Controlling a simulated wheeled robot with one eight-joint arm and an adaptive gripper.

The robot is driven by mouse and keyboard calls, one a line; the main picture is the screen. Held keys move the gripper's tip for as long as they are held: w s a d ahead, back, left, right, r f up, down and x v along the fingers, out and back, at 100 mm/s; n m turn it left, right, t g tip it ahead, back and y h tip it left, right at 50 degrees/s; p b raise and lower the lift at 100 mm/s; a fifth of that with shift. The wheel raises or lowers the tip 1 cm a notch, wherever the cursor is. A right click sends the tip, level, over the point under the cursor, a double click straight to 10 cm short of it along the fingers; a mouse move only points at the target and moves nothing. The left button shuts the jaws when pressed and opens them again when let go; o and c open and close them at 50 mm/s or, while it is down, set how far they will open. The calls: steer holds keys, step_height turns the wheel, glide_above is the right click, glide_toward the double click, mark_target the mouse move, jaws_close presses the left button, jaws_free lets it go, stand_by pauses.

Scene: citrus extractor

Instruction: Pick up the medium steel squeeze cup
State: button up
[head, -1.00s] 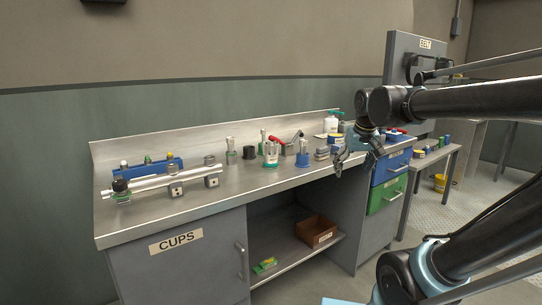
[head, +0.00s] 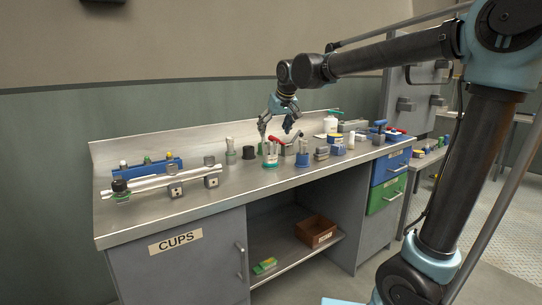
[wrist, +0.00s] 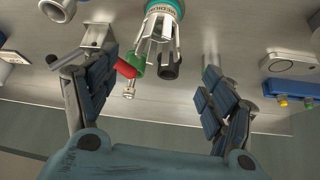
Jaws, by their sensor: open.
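The medium squeeze cup (head: 270,156) stands on the steel counter, with upright steel prongs on a teal base. In the wrist view its teal collar (wrist: 165,8), lettered MEDIUM, is at the top edge and partly cut off, with its prongs pointing down the picture. My gripper (head: 278,130) is above the counter, over and slightly right of the cup in the head view. Its jaws (wrist: 155,62) are spread wide in the wrist view. The cup's prongs lie between the two fingers in that picture, and I see no contact.
A red-handled tool (head: 284,142) is close behind the cup; its red part (wrist: 125,67) shows near the left finger. A dark cup (head: 249,153) and a blue-based piece (head: 303,160) flank it. A rail rack (head: 165,180) is at left. The front counter strip is clear.

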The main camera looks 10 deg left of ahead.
mark_target(270, 143)
steer(key=x, duration=0.8)
steer(key=shift+w+a+f, duration=0.1)
steer(key=shift+f, duration=0.1)
steer(key=shift+d+x, duration=0.15)
steer(key=shift+x, duration=1.2)
steer(key=shift+d+x, duration=0.1)
steer(key=shift+x, duration=1.25)
steer(key=c, duration=1.6)
steer(key=shift+o, duration=0.2)
